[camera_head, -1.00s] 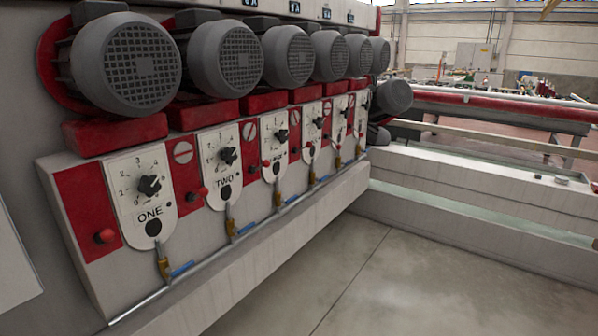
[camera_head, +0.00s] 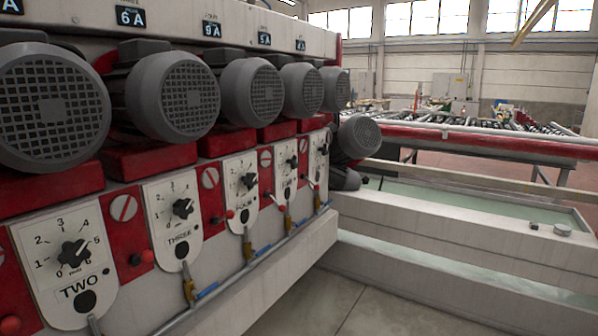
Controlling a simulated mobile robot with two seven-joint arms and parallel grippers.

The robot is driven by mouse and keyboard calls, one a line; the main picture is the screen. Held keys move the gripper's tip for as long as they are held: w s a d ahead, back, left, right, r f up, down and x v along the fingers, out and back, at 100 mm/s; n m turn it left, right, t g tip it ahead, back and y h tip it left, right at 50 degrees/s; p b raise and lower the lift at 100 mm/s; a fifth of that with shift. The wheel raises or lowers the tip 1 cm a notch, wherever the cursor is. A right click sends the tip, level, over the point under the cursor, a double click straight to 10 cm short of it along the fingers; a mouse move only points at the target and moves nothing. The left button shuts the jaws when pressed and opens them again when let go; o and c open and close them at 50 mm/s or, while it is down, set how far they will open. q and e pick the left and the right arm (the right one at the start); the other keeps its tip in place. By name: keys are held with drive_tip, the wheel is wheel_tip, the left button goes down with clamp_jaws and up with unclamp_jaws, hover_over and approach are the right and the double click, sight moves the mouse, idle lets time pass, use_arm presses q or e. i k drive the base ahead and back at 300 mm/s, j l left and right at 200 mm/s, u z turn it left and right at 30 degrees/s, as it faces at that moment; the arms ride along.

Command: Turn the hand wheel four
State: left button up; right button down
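The panel labelled FOUR (camera_head: 240,205) is a white, rounded plate on the machine's front, the third labelled plate from the left. Its black hand wheel knob (camera_head: 248,181) sits at the middle of a printed number scale. Similar black knobs are on panel TWO (camera_head: 75,253) and panel THREE (camera_head: 182,208), nearer to me. More panels continue to the right of FOUR, with labels too small to read surely. Nothing touches any knob. Neither of my grippers is in view.
A row of grey motors (camera_head: 183,95) juts out above the panels. A pipe with blue-handled valves (camera_head: 248,248) runs below them. A pale trough (camera_head: 450,225) lies at the right. Grey floor (camera_head: 335,305) is free in front of the machine.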

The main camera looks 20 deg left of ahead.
sight(249, 181)
drive_tip(key=i+u, duration=0.15)
drive_tip(key=i, duration=0.35)
drive_tip(key=i+l+u, duration=0.2)
drive_tip(key=i, duration=0.25)
drive_tip(key=i+l+u, duration=0.15)
drive_tip(key=i, duration=0.3)
